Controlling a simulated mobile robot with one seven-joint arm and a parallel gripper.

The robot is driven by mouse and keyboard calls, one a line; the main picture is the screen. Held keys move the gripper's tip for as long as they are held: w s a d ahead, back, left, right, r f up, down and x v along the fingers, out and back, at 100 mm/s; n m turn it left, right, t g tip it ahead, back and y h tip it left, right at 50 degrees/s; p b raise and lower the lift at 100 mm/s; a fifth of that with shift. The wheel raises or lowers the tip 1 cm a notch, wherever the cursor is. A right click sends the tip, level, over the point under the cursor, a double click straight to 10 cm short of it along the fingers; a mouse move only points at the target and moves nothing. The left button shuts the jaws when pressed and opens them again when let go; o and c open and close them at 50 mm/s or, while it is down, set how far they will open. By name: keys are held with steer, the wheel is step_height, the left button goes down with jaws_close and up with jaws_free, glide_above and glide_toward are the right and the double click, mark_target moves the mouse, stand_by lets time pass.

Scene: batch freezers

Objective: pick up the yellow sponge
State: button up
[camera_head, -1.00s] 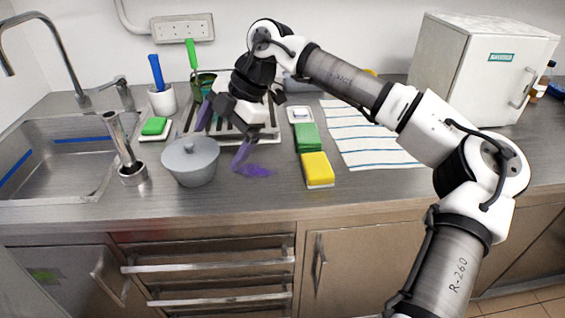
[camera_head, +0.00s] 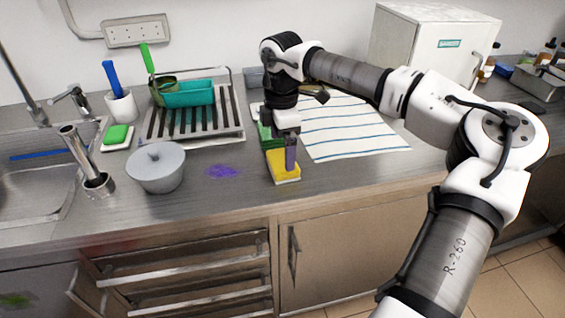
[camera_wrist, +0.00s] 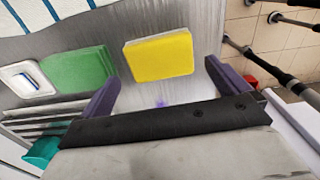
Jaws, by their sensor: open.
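The yellow sponge (camera_head: 284,172) lies flat on the steel counter near its front edge. In the head view my gripper (camera_head: 290,158) is above the sponge, and one purple finger hides part of it. In the wrist view the yellow sponge (camera_wrist: 158,56) shows whole, ahead of the gap between the two purple fingers. My gripper (camera_wrist: 160,90) is open there with nothing between its fingers. I cannot tell exactly how high the fingers are above the sponge.
A dish rack (camera_head: 165,128) stands behind, and a striped cloth (camera_head: 350,130) lies at right.

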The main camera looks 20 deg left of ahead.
mark_target(283, 159)
step_height(283, 159, down, 5)
steer(key=shift+f+p, duration=0.1)
steer(key=shift+p, duration=0.85)
steer(key=shift+c, duration=0.4)
steer(key=c, duration=0.7)
